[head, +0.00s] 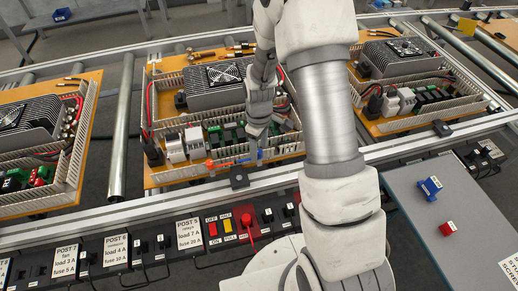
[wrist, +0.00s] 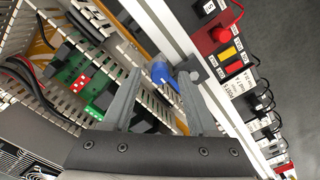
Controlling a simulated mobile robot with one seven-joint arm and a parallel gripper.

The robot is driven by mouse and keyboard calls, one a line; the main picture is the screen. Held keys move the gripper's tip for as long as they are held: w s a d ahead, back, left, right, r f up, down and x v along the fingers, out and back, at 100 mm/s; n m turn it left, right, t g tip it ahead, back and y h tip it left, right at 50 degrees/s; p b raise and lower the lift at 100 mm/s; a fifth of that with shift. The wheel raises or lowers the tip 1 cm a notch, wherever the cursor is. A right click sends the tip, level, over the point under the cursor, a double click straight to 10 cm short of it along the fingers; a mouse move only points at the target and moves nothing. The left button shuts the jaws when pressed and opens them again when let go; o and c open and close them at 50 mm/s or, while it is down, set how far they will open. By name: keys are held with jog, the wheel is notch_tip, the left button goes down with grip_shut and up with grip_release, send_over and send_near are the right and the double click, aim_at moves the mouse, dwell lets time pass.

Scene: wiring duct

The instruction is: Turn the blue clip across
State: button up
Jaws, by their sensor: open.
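The blue clip (wrist: 162,74) is at the duct's edge beside the metal rail in the wrist view. A small blue part, which looks like the same clip (head: 260,154), shows just below my gripper in the head view. My gripper (head: 258,143) is over the front duct of the middle board, pointing down. In the wrist view its fingers (wrist: 160,82) are apart, with the blue clip seen in the gap between the tips. I cannot tell whether either finger touches it.
An orange-red part (head: 210,164) lies left along the same duct. Relays and green terminals (head: 214,135) stand behind it. A black block (head: 239,177) sits on the front rail. The switch panel (head: 190,233) with a red knob (head: 247,220) is in front. A grey table (head: 455,205) is at right.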

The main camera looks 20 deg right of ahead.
jog(key=shift+f, duration=0.5)
grip_shut()
dwell(1.2)
